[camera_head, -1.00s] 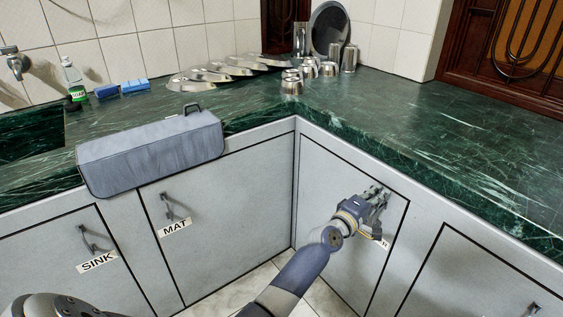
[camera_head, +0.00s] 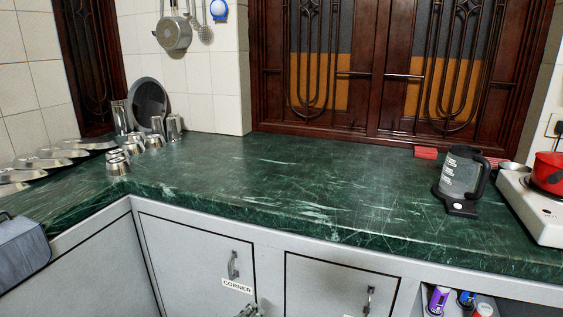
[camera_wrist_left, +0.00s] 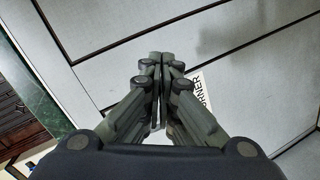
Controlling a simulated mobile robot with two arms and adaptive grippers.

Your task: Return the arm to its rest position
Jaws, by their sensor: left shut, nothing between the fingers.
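My left gripper (camera_head: 248,311) shows only as a small tip at the bottom edge of the head view, below the CORNER label. In the left wrist view its fingers (camera_wrist_left: 162,62) are together with nothing between them, in front of a pale cabinet front. The corner cabinet door (camera_head: 188,262) is closed. Its handle (camera_head: 233,265) is free, above and apart from the gripper. The CORNER label (camera_head: 237,286) is partly behind the fingers in the left wrist view (camera_wrist_left: 201,92). The rest of my left arm is outside the head view, and my right gripper is not in view.
The green marble counter (camera_head: 290,190) runs above the cabinets and its middle is clear. A kettle-like container (camera_head: 460,178) and a stove with a red pot (camera_head: 549,172) stand at the right. Steel cups (camera_head: 118,160) stand at the left. An open shelf (camera_head: 505,303) is at lower right.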

